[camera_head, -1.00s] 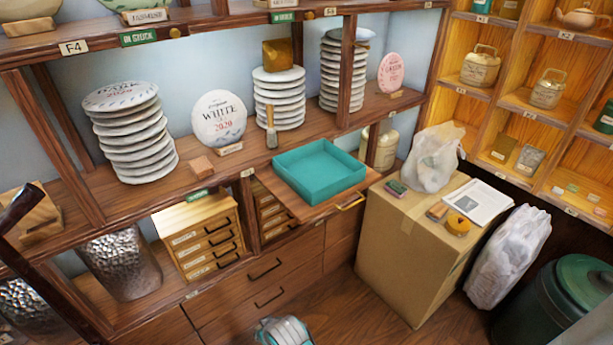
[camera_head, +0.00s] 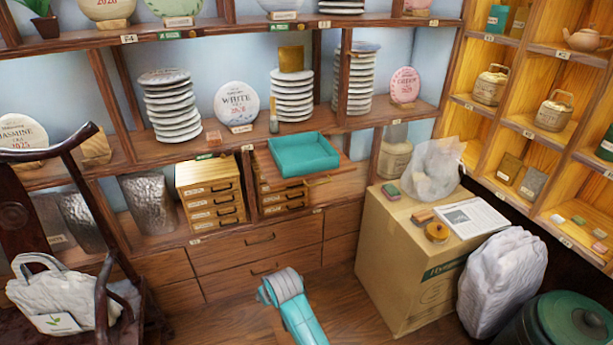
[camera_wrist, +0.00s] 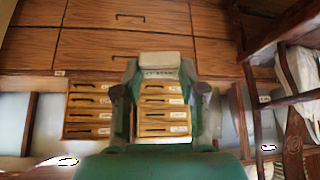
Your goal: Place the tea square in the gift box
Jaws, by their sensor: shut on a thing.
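My gripper (camera_wrist: 159,76) shows in the wrist view, its two green fingers shut on a pale tan square block (camera_wrist: 160,58), which I take for the tea square. A dark printed line shows along its lower side. The gift box appears to be the open teal box (camera_head: 303,168) in the head view. It sits on a pulled-out wooden board below the shelf, and its visible inside looks empty. My gripper and the held square cannot be made out in the head view, and the box is not seen in the wrist view.
A small drawer cabinet (camera_head: 209,197) stands left of the box. Stacked tea cakes (camera_head: 293,97) stand on the shelf behind it. A cardboard box (camera_head: 400,275) with a plastic bag (camera_head: 435,170) stands at right. A dark wooden chair (camera_head: 30,215) stands at left.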

